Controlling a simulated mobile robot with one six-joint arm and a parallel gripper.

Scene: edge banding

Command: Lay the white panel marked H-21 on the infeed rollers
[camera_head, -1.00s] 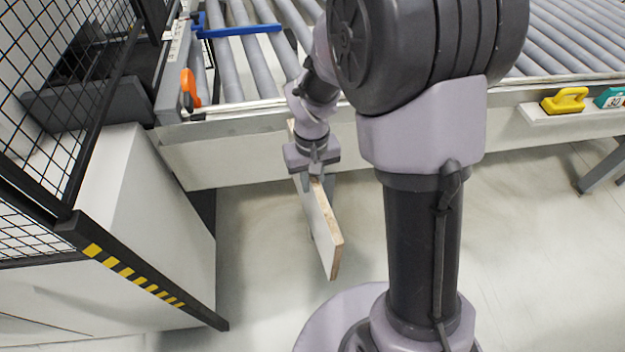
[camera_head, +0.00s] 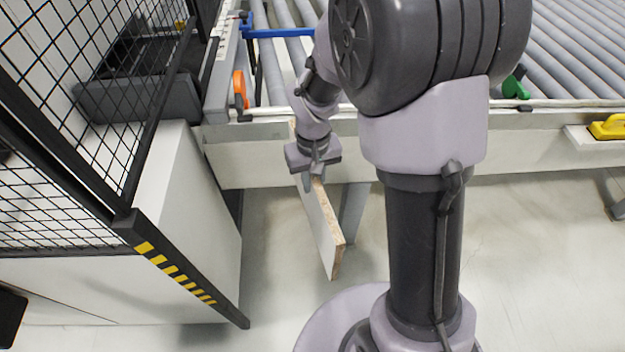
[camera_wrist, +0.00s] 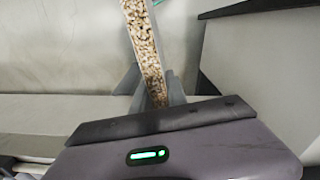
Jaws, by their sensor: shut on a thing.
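My gripper (camera_head: 313,178) is shut on the top edge of a white panel (camera_head: 321,232) with a bare chipboard edge. The panel hangs upright on its edge in front of the conveyor's side, below the roller level. No H-21 mark is readable on it. In the wrist view, my gripper (camera_wrist: 152,92) grips the panel's chipboard edge (camera_wrist: 143,40) between its two fingers. The infeed rollers (camera_head: 285,65) lie behind and above the panel, partly hidden by my arm.
A blue bar (camera_head: 280,33) lies across the rollers. An orange-handled clamp (camera_head: 239,88) sits at the left rail, a green-handled item (camera_head: 515,84) farther right. A yellow item (camera_head: 608,127) stands on a side shelf. A mesh guard (camera_head: 90,110) and white cabinet (camera_head: 190,220) stand left.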

